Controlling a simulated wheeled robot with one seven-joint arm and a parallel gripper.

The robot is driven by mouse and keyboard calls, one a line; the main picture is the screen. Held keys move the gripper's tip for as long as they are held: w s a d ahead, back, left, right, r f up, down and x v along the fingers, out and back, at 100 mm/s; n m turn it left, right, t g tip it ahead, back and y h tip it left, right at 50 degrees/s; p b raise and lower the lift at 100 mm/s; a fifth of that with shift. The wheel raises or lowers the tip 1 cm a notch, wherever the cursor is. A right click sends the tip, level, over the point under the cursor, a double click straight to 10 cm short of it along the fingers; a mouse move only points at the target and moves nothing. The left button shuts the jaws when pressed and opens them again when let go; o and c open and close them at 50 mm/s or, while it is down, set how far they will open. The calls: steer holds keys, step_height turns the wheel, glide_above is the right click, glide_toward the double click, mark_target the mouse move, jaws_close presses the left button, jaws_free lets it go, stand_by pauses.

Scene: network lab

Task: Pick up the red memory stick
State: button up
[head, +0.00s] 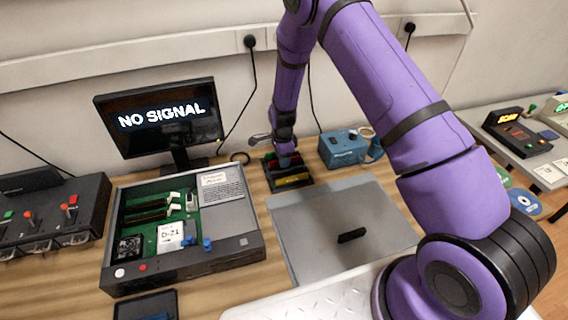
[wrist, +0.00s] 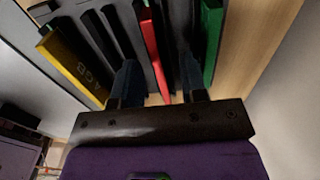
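The red memory stick (wrist: 152,50) stands in a dark slotted rack in the wrist view, between a yellow stick (wrist: 72,66) on the left and a green stick (wrist: 212,42) on the right. My gripper (wrist: 159,66) is open, with one blue finger on each side of the red stick and gaps showing between. I cannot tell how deep the fingers reach beside it. In the head view the rack (head: 291,183) sits on the wooden bench, with my gripper (head: 284,153) right over it and hiding much of the sticks.
An open green-board computer case (head: 255,252) lies left of the rack, with a monitor (head: 160,118) behind it. A blue box (head: 342,148) stands right of the rack. A grey mat (head: 310,235) with a small black piece (head: 352,236) lies in front.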

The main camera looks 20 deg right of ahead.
jaws_close()
stand_by(0.3)
